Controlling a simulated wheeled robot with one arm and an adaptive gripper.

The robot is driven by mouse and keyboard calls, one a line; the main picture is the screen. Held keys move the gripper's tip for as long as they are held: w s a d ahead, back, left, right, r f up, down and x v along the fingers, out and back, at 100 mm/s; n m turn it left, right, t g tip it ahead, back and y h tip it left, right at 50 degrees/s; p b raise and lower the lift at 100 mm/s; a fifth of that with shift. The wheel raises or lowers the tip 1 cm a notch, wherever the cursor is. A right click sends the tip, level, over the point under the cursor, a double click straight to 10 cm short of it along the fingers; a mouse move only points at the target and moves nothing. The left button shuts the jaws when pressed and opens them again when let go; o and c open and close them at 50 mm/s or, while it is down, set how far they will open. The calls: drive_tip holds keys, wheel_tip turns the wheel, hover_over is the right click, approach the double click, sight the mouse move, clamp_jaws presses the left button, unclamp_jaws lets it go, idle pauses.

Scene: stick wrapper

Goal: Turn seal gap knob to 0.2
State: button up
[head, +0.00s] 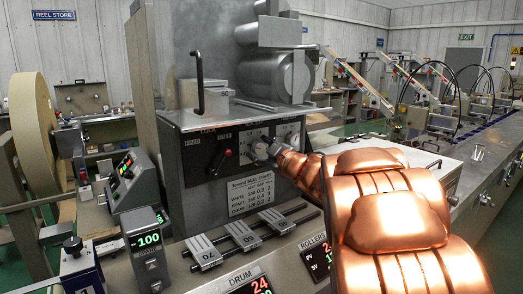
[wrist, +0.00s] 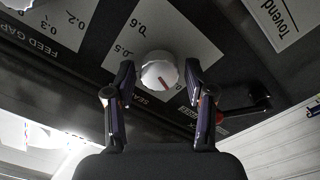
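The seal gap knob (wrist: 158,71) is a round white dial with a short red pointer mark, on a white scale plate. The figures 0.6 and 0.5 show on the plate in the wrist view. My gripper (wrist: 160,76) is open, with one finger on each side of the knob. A gap shows between each finger and the knob's side. In the head view my gripper (head: 262,152) is at the front panel, and it covers most of the knob.
A second white knob (wrist: 15,3) labelled FEED GAP sits at the wrist view's upper left. A red-and-black lever switch (head: 222,155) is left of my gripper in the head view. The Tovend seal chart (head: 250,192) is below.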

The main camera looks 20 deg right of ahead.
drive_tip(key=shift+o, duration=0.3)
drive_tip(key=shift+s, duration=0.1)
drive_tip(key=shift+s+d, duration=0.1)
drive_tip(key=shift+s, duration=0.25)
drive_tip(key=s+d, duration=0.2)
drive_tip(key=s, duration=0.9)
